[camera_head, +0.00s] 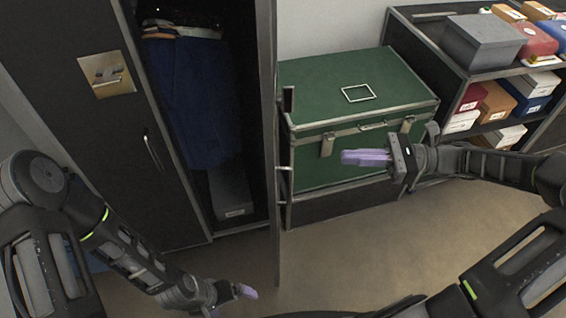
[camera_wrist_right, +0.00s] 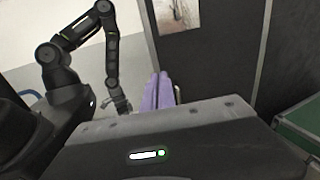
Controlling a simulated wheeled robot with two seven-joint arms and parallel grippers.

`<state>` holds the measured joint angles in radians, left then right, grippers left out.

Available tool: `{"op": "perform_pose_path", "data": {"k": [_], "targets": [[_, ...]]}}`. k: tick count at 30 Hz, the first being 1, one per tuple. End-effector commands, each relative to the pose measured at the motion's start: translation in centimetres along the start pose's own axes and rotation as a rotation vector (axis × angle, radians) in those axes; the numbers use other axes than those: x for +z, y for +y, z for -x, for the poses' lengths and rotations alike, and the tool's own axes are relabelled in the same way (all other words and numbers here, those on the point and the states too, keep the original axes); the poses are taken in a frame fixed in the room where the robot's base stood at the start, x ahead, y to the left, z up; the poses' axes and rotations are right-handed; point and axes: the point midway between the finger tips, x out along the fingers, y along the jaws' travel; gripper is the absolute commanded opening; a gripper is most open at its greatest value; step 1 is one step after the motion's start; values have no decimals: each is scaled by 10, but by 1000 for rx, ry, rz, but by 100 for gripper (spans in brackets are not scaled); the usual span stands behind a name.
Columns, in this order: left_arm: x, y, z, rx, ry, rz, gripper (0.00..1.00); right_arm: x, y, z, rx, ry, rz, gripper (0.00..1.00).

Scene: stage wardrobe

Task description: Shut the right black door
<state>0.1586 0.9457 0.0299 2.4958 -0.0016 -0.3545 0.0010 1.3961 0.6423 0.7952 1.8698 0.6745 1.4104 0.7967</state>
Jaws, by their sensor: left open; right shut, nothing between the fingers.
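The right black door (camera_head: 268,120) of the wardrobe stands swung open, seen almost edge-on in the head view, with a handle (camera_head: 285,180) on its right side. In the right wrist view a dark panel (camera_wrist_right: 215,60), apparently this door's outer face, stands beyond the fingers. My right gripper (camera_head: 364,157) is shut and empty, to the right of the door and apart from it, in front of the green trunk. Its lilac fingers also show in the right wrist view (camera_wrist_right: 157,92). My left gripper (camera_head: 246,291) is open and low, left of the door's bottom edge.
The left black door (camera_head: 105,130) is closed. Blue clothes (camera_head: 195,90) hang in the open wardrobe, above a grey box (camera_head: 231,190). A green trunk (camera_head: 340,85) stands close right of the open door. A shelf (camera_head: 425,40) with boxes is farther right. The front floor is bare.

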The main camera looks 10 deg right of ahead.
Motion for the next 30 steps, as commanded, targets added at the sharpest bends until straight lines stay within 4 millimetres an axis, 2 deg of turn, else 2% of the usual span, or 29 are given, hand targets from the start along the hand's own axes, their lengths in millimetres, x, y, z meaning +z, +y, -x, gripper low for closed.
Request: {"op": "perform_pose_path", "data": {"k": [11, 17, 26, 30], "targets": [[0, 0, -1, -1, 0, 0, 99, -1, 2, -1, 5, 1, -17, 0], [0, -2, -6, -1, 0, 1, 99, -3, 2, -12, 10, 3, -18, 0], [0, -10, -24, -1, 1, 1, 99, -5, 3, -51, 12, 4, -14, 0], [0, -8, -20, -1, 2, 1, 99, 0, 3, -80, 9, 0, -16, 0]]}}
